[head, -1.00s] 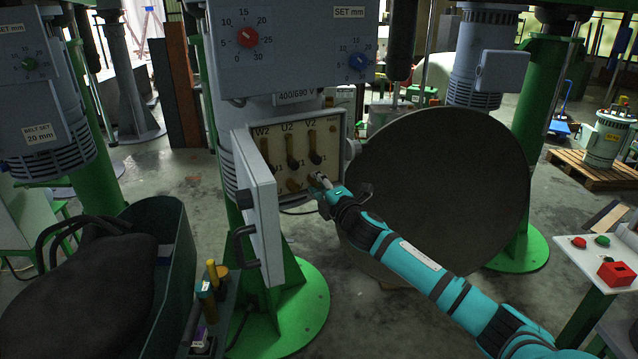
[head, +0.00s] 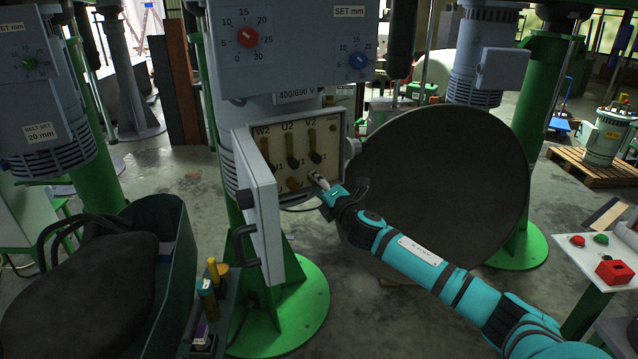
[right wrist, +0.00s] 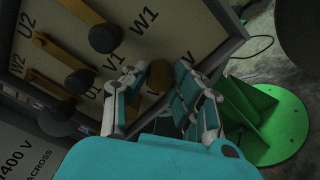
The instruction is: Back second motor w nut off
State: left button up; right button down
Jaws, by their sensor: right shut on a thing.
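The motor's terminal box (head: 335,128) stands open on the grey motor below the 400/690 V label, its door (head: 262,225) swung out to the left. Inside, terminals with dark caps and brass link bars (head: 292,150) sit under W2, U2 and V2. My right gripper (head: 321,183) is at the lower right of this terminal board. In the right wrist view my right gripper (right wrist: 159,86) is shut on a brownish nut (right wrist: 159,74) near the W1 lettering; whether it is still on its stud is unclear. My left gripper is out of view.
A large dark round disc (head: 440,185) stands right of the box, behind my right arm. A dark green bin (head: 170,260) with a black bag is at lower left, beside a small tool holder (head: 207,290). A button panel (head: 600,255) is at right.

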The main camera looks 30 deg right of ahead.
jog(key=shift+f, duration=0.1)
jog(key=c, duration=1.1)
grip_release()
jog(key=shift+a, duration=0.1)
jog(key=shift+s, duration=0.1)
jog(key=s, duration=0.4)
jog(key=s+a, duration=0.1)
jog(key=s, duration=0.6)
jog(key=shift+s+a, duration=0.15)
jog(key=shift+s, duration=0.25)
